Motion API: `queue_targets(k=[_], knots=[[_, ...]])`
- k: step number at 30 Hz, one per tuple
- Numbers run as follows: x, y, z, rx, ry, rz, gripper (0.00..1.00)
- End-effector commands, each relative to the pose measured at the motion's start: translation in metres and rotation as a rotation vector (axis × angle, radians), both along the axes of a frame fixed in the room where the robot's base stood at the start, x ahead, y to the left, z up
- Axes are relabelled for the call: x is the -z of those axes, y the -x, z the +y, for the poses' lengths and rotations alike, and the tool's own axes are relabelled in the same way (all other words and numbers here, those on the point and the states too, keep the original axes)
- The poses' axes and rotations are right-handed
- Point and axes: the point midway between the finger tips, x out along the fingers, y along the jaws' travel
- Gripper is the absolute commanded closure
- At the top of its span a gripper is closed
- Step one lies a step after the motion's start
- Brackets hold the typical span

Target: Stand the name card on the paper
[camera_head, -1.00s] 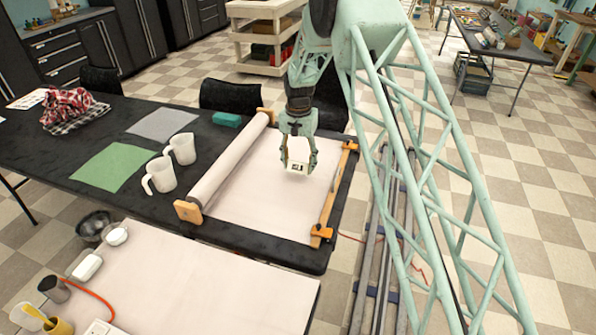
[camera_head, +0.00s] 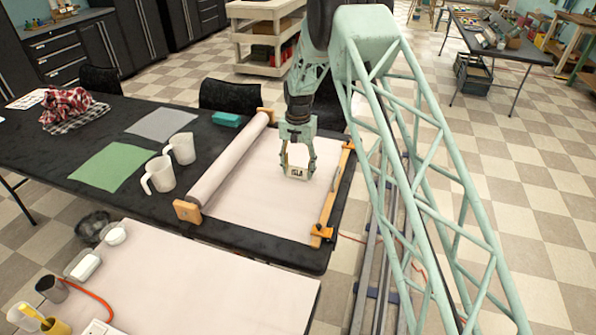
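The name card (camera_head: 297,173) is a small white card with dark lettering, over the right part of the paper (camera_head: 255,200). The paper is a pale sheet drawn from a roll across the black table. My gripper (camera_head: 297,163) points down from above, with one finger at each side of the card. The fingers appear closed on the card's sides. The card looks upright with its lettering facing the camera. I cannot tell whether its lower edge touches the paper.
The paper roll (camera_head: 228,160) lies left of the card, and a wooden bar (camera_head: 333,195) borders the right. Two white pitchers (camera_head: 182,148) and (camera_head: 160,174) and a teal block (camera_head: 227,119) stand further left. Bare paper lies in front of the card.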

Motion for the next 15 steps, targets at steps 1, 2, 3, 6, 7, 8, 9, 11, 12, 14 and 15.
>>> queue_targets(k=[1, 2, 3, 6, 7, 8, 9, 11, 12, 14, 15], knots=[[-0.0005, -0.0002, 0.0000, 0.000, 0.000, 0.000, 0.53], [-0.0006, -0.0002, 0.0000, 0.000, 0.000, 0.000, 0.53], [-0.0008, -0.0002, 0.0000, 0.000, 0.000, -0.001, 0.53], [-0.0008, -0.0001, 0.0001, 0.000, 0.000, 0.000, 0.53], [-0.0006, -0.0001, 0.0001, 0.000, 0.000, 0.000, 0.53], [-0.0002, -0.0001, 0.0001, 0.000, 0.000, 0.000, 0.53], [0.0005, -0.0001, 0.0001, 0.000, 0.000, 0.000, 0.53], [0.0018, -0.0001, 0.0001, 0.000, 0.000, 0.000, 0.53], [0.0025, -0.0001, 0.0001, 0.000, 0.000, 0.000, 0.53], [0.0023, -0.0002, 0.0000, 0.000, 0.000, -0.001, 0.46], [0.0022, -0.0002, 0.0000, 0.000, 0.000, -0.001, 0.42]])
